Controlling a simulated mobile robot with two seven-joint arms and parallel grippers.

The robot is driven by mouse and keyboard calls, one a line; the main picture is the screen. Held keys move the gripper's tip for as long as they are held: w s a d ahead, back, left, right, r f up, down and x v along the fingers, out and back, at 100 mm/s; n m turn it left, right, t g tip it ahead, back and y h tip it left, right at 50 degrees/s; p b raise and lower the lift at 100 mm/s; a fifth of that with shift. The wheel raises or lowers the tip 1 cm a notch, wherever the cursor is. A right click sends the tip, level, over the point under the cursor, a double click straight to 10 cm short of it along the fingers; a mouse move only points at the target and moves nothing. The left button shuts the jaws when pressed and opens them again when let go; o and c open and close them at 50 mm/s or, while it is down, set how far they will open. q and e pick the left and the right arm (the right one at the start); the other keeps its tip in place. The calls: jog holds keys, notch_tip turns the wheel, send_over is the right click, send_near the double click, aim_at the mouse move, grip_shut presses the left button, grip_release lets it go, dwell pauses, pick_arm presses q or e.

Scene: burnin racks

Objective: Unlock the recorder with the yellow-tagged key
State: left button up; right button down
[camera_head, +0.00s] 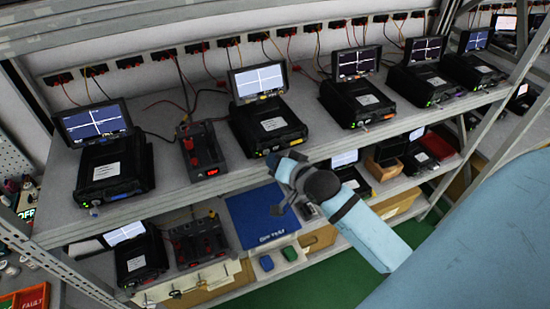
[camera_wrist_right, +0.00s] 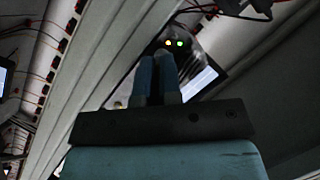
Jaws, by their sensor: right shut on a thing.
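My right gripper (camera_head: 276,160) reaches in from the right to the front of the upper shelf, close to the front edge of a black recorder (camera_head: 268,128) with a raised lit screen. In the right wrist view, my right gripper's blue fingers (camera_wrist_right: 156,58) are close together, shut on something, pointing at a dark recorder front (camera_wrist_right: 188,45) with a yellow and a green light. I cannot make out the key or its yellow tag; whatever the fingers hold is hidden. Whether it touches the recorder cannot be told. My left gripper is not in view.
More recorders stand along the upper shelf (camera_head: 190,197), including one at left (camera_head: 112,170) and one right of middle (camera_head: 355,102). A red-and-black device (camera_head: 201,152) stands left of the gripper. Below are a blue mat (camera_head: 255,210) and cardboard boxes. Cables hang behind from wall sockets.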

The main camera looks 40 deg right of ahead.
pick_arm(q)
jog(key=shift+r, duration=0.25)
pick_arm(e)
jog(key=shift+m, duration=0.4)
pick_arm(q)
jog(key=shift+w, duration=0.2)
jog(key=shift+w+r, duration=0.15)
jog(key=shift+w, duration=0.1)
pick_arm(e)
jog(key=c, duration=1.3)
grip_release()
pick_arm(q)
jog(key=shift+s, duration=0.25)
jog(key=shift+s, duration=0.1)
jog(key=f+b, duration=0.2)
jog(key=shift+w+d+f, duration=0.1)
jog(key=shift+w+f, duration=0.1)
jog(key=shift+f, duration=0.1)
pick_arm(e)
jog(key=v, duration=1.4)
jog(key=shift+d+f, duration=0.2)
jog(key=shift+d, duration=0.05)
